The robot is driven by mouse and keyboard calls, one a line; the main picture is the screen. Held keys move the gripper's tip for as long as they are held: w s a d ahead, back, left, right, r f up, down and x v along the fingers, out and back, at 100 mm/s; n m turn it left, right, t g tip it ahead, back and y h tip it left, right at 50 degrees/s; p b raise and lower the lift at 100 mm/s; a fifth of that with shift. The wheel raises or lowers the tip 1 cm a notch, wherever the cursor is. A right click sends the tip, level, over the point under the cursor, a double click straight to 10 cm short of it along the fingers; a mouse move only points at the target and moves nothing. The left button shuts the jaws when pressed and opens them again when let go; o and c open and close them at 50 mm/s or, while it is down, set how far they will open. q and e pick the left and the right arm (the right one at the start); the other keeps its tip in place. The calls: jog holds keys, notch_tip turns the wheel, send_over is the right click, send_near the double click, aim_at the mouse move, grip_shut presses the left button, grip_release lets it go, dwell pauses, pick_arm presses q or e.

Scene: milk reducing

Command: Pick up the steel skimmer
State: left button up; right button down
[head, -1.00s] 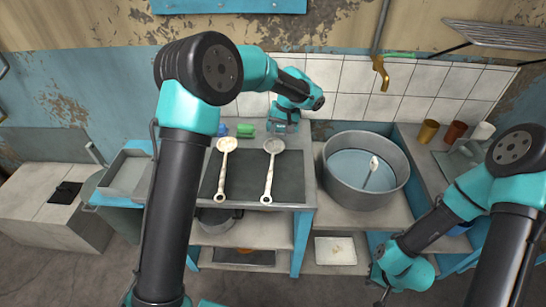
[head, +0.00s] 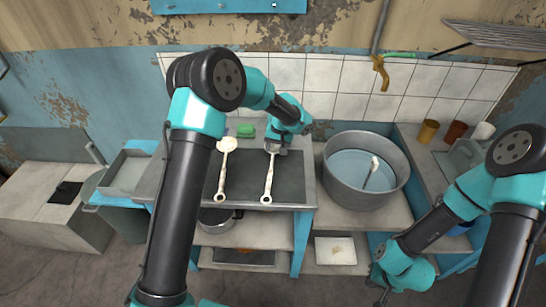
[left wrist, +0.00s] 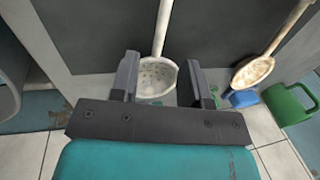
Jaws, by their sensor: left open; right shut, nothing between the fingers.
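The skimmer (head: 268,182), with a pale handle and a perforated bowl, lies on the dark worktop panel (head: 290,178), handle pointing to the front. My left gripper (head: 277,148) is over its bowl end and hides most of the bowl in the head view. In the left wrist view the holed bowl (left wrist: 153,78) shows between the two spread fingers of my left gripper (left wrist: 162,65), which is open. I cannot tell the exact height of the fingers above it. My right gripper (head: 381,297) is low at the right front, shut and empty.
A second long-handled utensil (head: 223,175) with a pale, stained bowl lies to the left of the skimmer. A green mug (left wrist: 288,104) and a blue object (left wrist: 243,98) stand behind the panel. A big round pot (head: 333,187) stands to the right, with a white-ended utensil inside.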

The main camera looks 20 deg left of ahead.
aim_at(273, 157)
pick_arm(q)
jog(key=f, duration=0.5)
jog(key=shift+s+a, duration=0.2)
jog(key=shift+a, duration=0.2)
grip_shut()
